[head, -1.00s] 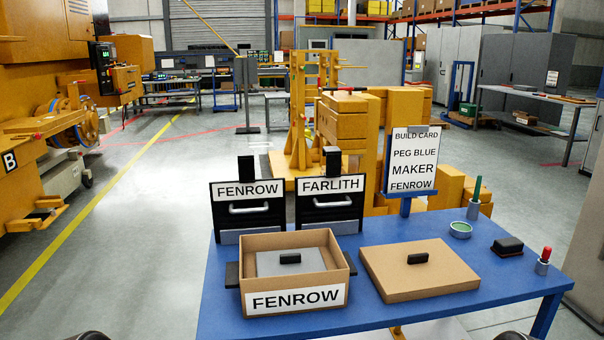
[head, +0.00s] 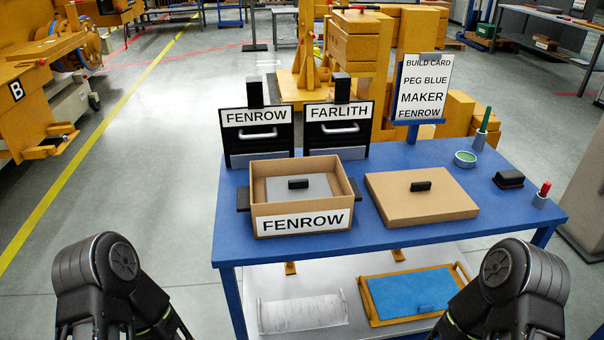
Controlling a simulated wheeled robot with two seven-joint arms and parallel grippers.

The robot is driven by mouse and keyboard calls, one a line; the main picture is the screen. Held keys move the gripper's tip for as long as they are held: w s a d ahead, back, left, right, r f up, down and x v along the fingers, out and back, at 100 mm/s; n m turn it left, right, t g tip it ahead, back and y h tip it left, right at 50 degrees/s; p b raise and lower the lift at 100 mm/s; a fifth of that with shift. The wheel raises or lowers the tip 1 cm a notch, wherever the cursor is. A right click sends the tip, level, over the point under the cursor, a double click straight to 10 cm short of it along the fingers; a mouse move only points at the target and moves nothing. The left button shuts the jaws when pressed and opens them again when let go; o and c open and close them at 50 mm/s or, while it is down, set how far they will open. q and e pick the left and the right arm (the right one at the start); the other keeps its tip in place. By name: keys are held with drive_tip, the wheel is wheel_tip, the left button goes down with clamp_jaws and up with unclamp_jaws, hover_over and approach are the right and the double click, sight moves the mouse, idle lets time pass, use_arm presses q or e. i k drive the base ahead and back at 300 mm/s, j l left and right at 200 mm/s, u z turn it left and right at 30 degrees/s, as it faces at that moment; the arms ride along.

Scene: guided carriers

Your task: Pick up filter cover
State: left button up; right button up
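No label marks a filter cover, so I cannot tell which thing it is. A grey plate (head: 316,190) with a black handle (head: 298,184) lies inside an open cardboard box (head: 258,211) labelled FENROW on the blue table. To its right a flat cardboard lid (head: 440,205) with a black handle (head: 420,186) lies on the table. Only my black arm links show, at the lower left and lower right, short of the table top. Both grippers are out of view.
Two black panels, FENROW (head: 257,144) and FARLITH (head: 338,138), stand behind the box. The build card (head: 424,87) reads peg blue, maker Fenrow. A green dish (head: 465,159), black block (head: 508,179) and pegs are at right. The lower shelf holds a white piece (head: 303,313) and blue-lined tray (head: 367,301).

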sight(291, 187)
drive_tip(key=i+z, duration=0.2)
drive_tip(key=z, duration=0.25)
drive_tip(key=i+j+z, duration=0.2)
drive_tip(key=z, duration=0.3)
